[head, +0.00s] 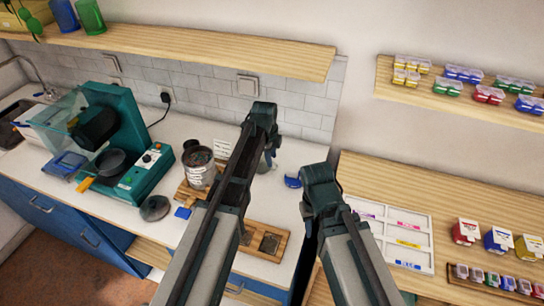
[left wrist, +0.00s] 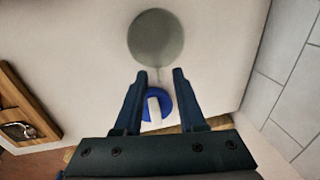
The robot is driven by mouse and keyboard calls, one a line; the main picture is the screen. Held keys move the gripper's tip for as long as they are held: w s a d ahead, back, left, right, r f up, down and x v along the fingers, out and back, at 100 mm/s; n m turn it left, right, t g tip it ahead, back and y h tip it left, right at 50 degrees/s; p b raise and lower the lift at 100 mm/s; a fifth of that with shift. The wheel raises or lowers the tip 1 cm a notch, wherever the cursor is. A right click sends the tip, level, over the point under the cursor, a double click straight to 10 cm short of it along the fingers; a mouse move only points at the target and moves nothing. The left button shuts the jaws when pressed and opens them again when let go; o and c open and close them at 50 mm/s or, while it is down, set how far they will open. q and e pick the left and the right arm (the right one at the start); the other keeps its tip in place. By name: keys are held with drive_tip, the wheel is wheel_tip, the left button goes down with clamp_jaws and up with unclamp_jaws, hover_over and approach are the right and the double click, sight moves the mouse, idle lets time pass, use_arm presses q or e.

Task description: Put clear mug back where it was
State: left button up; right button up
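My left gripper (left wrist: 162,73) is open in the left wrist view, with nothing held between its fingers. A translucent grey-green round thing (left wrist: 155,38) lies just beyond the fingertips; it may be the clear mug seen from above, but I cannot be sure. A blue round item with a white strip (left wrist: 157,108) shows lower down between the fingers, and I cannot tell its height. In the head view my left arm hides much of the counter, and a greyish shape (head: 268,160) shows partly behind it.
A teal machine (head: 150,158) and a labelled canister (head: 199,168) stand to the left. A small blue item (head: 292,181) lies on the white counter. A wooden tray (head: 283,248) is at the front. A white sectioned tray (head: 421,228) and small boxes are at right.

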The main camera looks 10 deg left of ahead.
use_arm(q)
wheel_tip(320, 180, up, 9)
drive_tip(key=s+p, duration=0.2)
drive_tip(key=p, duration=0.6)
drive_tip(key=s+d+n+g+y, duration=0.1)
drive_tip(key=s+d+n, duration=0.1)
drive_tip(key=s+n, duration=0.6)
drive_tip(key=s+d+n+g+y, duration=0.1)
drive_tip(key=s+n, duration=0.7)
drive_tip(key=s, duration=0.8)
drive_tip(key=shift+d+f+n, duration=0.3)
drive_tip(key=shift+d, duration=0.35)
drive_tip(key=shift+s, duration=0.1)
